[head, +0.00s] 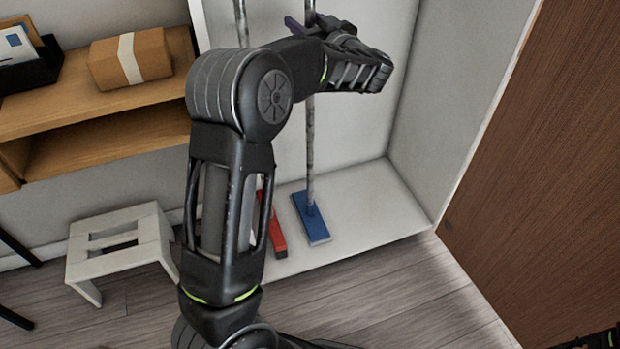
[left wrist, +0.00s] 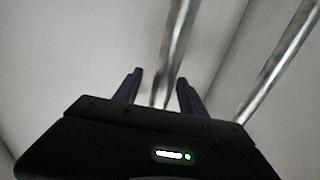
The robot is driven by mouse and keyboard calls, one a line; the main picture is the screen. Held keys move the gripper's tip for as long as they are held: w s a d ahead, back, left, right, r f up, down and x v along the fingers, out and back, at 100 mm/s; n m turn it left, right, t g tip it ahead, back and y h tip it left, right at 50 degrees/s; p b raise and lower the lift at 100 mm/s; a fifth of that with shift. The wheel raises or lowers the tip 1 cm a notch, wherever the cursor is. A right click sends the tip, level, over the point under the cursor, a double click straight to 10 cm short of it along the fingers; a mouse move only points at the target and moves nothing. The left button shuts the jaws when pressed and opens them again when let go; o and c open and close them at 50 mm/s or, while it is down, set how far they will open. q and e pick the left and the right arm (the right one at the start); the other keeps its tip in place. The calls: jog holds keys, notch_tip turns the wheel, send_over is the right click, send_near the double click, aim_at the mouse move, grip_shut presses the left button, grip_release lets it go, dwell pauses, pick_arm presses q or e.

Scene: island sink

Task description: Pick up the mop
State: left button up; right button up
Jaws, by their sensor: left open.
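A mop with a blue head (head: 311,218) and a thin metal handle (head: 310,140) stands upright on the white floor of an open cabinet. A second mop with a red head (head: 273,224) stands to its left, partly hidden behind my arm. My left gripper (head: 303,22) is open high up at the blue mop's handle. In the left wrist view a metal handle (left wrist: 172,55) runs between the two open fingers of the left gripper (left wrist: 159,85). Another handle (left wrist: 278,60) stands to the right, outside the fingers. I cannot tell whether the fingers touch the handle.
A wooden shelf (head: 100,108) at the left holds a cardboard box (head: 130,58) and a dark paper holder (head: 30,68). A white stool (head: 120,245) stands below it. A brown door panel (head: 545,150) borders the cabinet on the right.

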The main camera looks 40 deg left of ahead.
pick_arm(q)
jog(key=shift+w+a, duration=0.1)
jog(key=shift+a, duration=0.2)
dwell(0.4)
grip_shut()
dwell(0.3)
jog(key=shift+r, duration=0.15)
